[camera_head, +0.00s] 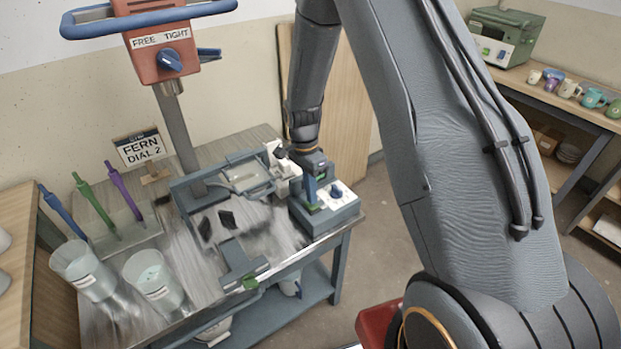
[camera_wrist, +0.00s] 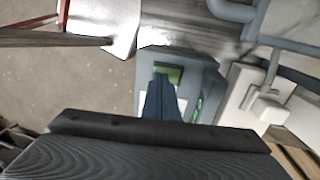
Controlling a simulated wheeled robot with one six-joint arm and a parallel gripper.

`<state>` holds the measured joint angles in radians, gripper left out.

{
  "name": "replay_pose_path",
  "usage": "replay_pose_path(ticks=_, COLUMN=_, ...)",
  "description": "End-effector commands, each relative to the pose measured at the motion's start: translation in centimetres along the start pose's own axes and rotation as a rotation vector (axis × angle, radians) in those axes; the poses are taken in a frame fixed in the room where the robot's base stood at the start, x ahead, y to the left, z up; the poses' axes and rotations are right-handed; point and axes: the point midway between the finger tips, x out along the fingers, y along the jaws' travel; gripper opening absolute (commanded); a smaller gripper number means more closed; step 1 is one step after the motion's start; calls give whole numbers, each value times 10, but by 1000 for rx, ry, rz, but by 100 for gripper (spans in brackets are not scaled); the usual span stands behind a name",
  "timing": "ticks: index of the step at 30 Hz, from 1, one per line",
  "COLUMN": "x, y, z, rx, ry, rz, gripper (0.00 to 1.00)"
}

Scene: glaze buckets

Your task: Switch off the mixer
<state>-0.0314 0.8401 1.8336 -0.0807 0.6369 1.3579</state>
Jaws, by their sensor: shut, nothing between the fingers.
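A grey-blue control box (camera_head: 340,213) stands at the right corner of the work table. Its pale top panel has a blue knob (camera_head: 336,190) and a green part (camera_head: 313,208). My gripper (camera_head: 311,196) points down over the left part of the panel, fingers shut and empty. In the wrist view the blue fingers (camera_wrist: 162,92) end beside a green rectangle (camera_wrist: 174,74) on the box (camera_wrist: 208,80); I cannot tell whether they touch it. Another green strip (camera_wrist: 197,106) shows right of the fingers. A red head (camera_head: 158,45) marked FREE and TIGHT, with a blue knob, stands on a grey column.
A grey frame (camera_head: 182,200) and white bracket (camera_head: 283,170) stand close left of the box. Two clear buckets (camera_head: 157,285), colored paddles (camera_head: 121,195) and a FERN DIAL 2 sign (camera_head: 141,149) are farther left. Floor is free right of the table.

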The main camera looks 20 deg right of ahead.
Motion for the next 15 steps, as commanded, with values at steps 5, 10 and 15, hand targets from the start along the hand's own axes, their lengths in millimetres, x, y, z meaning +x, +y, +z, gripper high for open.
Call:
replay_pose_path(ticks=5, x=11, y=0, z=0, rx=0, ry=0, rz=0, gripper=0)
replay_pose_path(ticks=10, x=15, y=0, z=0, rx=-1, ry=0, rz=0, gripper=0)
replay_pose_path(ticks=15, x=15, y=0, z=0, rx=-1, ry=0, rz=-1, gripper=0)
